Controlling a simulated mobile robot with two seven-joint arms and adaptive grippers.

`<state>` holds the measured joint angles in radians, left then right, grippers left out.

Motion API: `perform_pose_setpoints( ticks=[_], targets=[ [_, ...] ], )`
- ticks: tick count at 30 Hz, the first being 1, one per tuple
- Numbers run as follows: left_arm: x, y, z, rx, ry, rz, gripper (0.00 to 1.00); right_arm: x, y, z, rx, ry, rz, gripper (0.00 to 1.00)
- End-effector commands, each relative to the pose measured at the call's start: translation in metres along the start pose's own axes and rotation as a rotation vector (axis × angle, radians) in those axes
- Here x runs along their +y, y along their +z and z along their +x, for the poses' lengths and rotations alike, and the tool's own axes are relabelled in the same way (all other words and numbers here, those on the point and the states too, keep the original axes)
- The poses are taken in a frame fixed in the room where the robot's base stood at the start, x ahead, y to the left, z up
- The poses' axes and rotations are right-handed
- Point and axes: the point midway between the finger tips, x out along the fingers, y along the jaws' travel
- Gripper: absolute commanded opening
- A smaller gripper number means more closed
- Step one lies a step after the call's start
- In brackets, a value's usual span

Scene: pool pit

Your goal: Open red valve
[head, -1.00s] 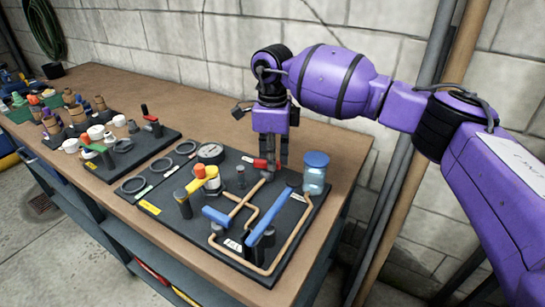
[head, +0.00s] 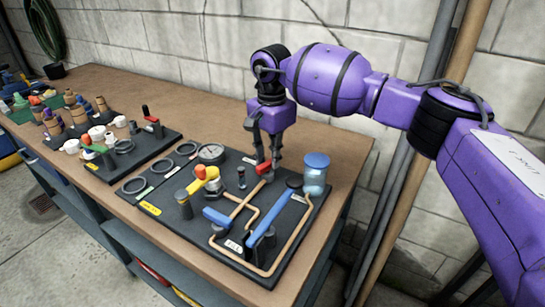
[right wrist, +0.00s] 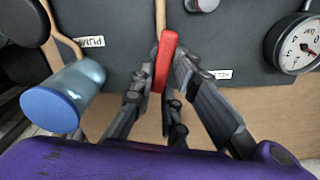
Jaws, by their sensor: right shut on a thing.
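The red valve handle (head: 264,168) is on the dark pump board (head: 165,214), near its back edge. In the right wrist view the red handle (right wrist: 166,60) lies in line with the copper pipe (right wrist: 160,16) above it. My right gripper (head: 269,163) points down at the handle from the back of the bench. In the right wrist view its fingers (right wrist: 162,76) stand on both sides of the handle and are shut on it. The valve body under the handle is mostly hidden. My left gripper is not in view.
A blue-lidded clear jar (head: 315,172) stands close to the right of the gripper. Blue handles (head: 262,222), a yellow-and-red valve (head: 207,180) and a gauge (head: 211,153) are on the board. A second board (head: 160,135) with fittings is at left. Bare bench lies behind.

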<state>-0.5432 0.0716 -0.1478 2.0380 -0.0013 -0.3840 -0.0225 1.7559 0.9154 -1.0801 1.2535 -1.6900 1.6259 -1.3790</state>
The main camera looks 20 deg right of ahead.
Motion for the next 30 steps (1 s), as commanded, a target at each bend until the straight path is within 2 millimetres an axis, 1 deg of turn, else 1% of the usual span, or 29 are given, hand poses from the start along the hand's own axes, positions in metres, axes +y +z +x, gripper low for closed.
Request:
perform_pose_setpoints(
  ticks=[6,12,19,30],
  targets=[
    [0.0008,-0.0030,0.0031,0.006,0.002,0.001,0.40,-0.0019,0.0009,0.0013,-0.001,0.002,-0.148,0.00],
    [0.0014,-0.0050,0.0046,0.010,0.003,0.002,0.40,-0.0029,0.0011,0.0015,-0.001,0.003,-0.232,0.00],
    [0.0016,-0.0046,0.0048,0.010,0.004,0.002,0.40,-0.0033,0.0013,0.0016,-0.001,0.003,-0.274,0.00],
    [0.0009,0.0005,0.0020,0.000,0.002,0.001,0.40,-0.0033,0.0015,0.0017,-0.001,0.004,-0.281,0.00]
  ],
)
